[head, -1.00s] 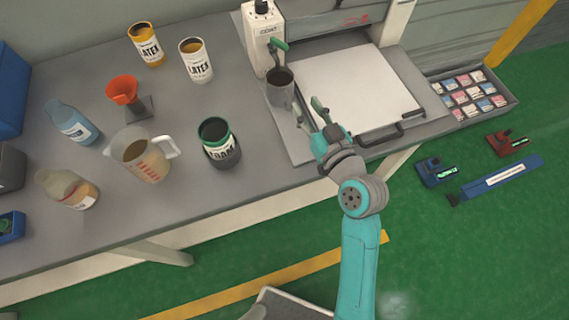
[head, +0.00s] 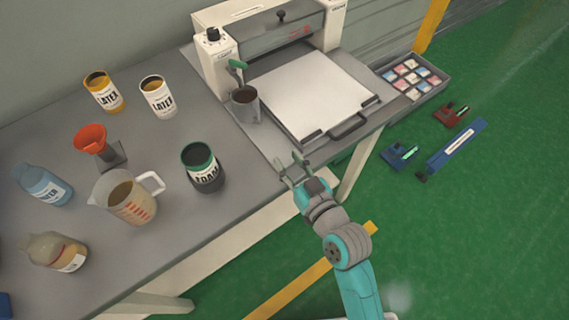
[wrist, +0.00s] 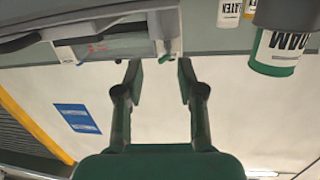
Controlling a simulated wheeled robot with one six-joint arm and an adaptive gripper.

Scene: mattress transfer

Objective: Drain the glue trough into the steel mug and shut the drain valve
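The steel mug (head: 246,106) stands upright at the left front of the coating machine, below the green drain valve handle (head: 237,65). I cannot tell whether the valve is open or shut, or what is inside the mug. The glue trough is not clearly visible; the machine's upper body (head: 280,40) spans between two pale side housings. My gripper (head: 288,169) is open and empty, apart from the mug, near the table's front edge and to the mug's lower right. In the wrist view its two fingers (wrist: 160,75) stand apart with nothing between them.
A green-topped foam can (head: 204,172) and a measuring jug (head: 130,207) stand left of the mug. Two latex cans (head: 158,98), an orange funnel (head: 91,139) and bottles (head: 43,186) are farther left. The machine's white bed (head: 315,92) has a front handle (head: 348,126).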

